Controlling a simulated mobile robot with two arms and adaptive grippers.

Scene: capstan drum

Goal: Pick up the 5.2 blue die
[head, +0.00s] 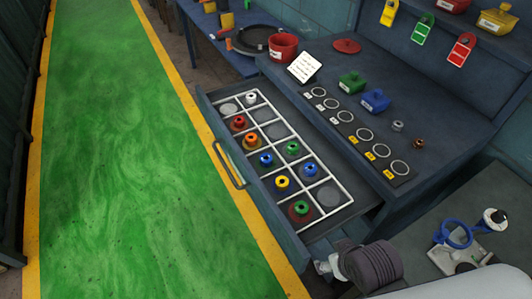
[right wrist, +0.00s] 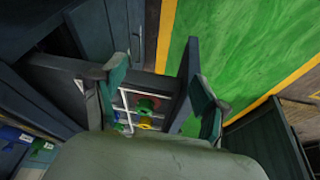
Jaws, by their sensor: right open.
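Two blue dies lie in the open drawer's gridded tray in the head view: one (head: 266,159) left of centre, the other (head: 310,168) to its right. I cannot read a size on either, so I cannot tell which is 5.2. In the right wrist view, a blue die (right wrist: 118,116) shows partly beside the left finger. My right gripper (right wrist: 157,85) is open and empty, its fingers spread with the drawer seen beyond them. Part of my right arm shows at the bottom of the head view, near the drawer's front corner. My left gripper is not in view.
The drawer (head: 222,131) also holds red, orange, yellow, green and white dies. The bench above bears a row of labelled rings (head: 347,116), green (head: 352,83) and blue (head: 375,100) blocks, and a red pot (head: 283,46). A green walkway (head: 120,150) is clear at left.

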